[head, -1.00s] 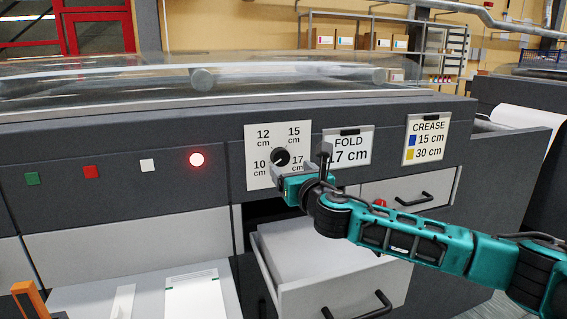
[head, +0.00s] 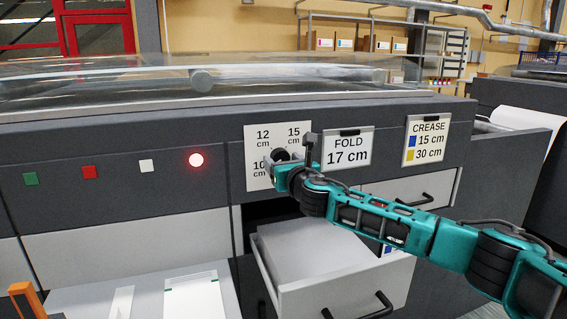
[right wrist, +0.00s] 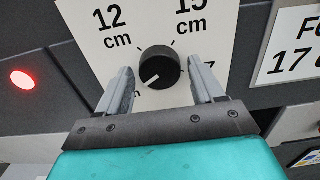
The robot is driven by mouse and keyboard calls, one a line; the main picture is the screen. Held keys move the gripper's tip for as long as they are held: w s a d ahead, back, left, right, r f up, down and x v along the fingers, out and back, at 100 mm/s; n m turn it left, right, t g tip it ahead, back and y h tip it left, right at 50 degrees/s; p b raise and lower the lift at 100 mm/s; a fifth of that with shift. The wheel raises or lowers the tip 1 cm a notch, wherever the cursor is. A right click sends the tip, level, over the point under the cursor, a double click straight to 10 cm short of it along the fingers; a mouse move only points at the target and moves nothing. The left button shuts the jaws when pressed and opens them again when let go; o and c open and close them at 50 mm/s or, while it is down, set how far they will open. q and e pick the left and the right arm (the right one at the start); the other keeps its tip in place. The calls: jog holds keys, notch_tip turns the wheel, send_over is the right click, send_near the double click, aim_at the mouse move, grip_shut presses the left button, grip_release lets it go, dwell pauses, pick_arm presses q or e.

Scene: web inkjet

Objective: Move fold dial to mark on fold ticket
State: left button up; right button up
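The black fold dial (right wrist: 158,67) sits on a white plate (head: 257,138) marked 12, 15, 10 and 17 cm. In the right wrist view its white line points to the lower left, toward the 10 cm mark. The fold ticket (head: 347,149) to the right reads 17 cm. My right gripper (head: 283,161) is at the dial. In the right wrist view the fingers (right wrist: 160,76) are open, one on each side of the dial, with gaps visible. The gripper partly hides the dial and lower marks in the head view. My left gripper is not in view.
A crease ticket (head: 426,140) hangs further right. A grey drawer (head: 345,285) stands open below my right arm. A lit red lamp (head: 196,160) and several coloured buttons are on the panel to the left. An orange piece (head: 22,292) shows at the lower left.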

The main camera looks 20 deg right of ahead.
jog(key=c, duration=0.9)
jog(key=shift+o, duration=0.2)
